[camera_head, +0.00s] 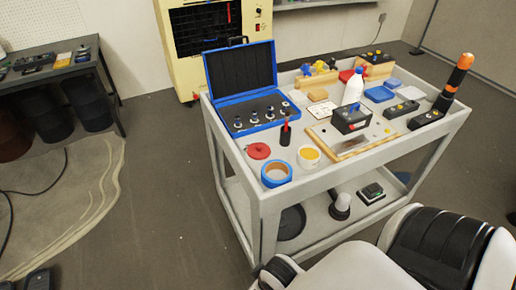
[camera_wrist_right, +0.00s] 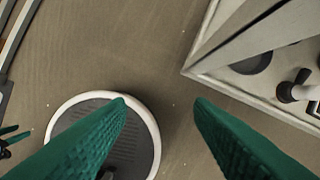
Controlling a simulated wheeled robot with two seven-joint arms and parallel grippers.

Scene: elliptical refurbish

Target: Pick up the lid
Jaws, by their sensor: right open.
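A small round red lid (camera_head: 259,151) lies flat on the cart top near its left edge, with a small knob-like bump in its middle. It sits just behind a blue tape roll (camera_head: 276,174) and left of a white cup with yellow contents (camera_head: 308,157). My right gripper (camera_wrist_right: 160,102) shows in the right wrist view with two green fingers wide apart and nothing between them. It is over the floor beside the cart, away from the lid. The lid is not in the wrist view. My left gripper is not in view.
The grey cart (camera_head: 228,154) has a raised rim and a lower shelf. An open blue case (camera_head: 241,86) stands behind the lid. A red-and-black upright tool (camera_head: 286,131) is close to the lid's right. A white bottle (camera_head: 353,88) and black boxes crowd the right side.

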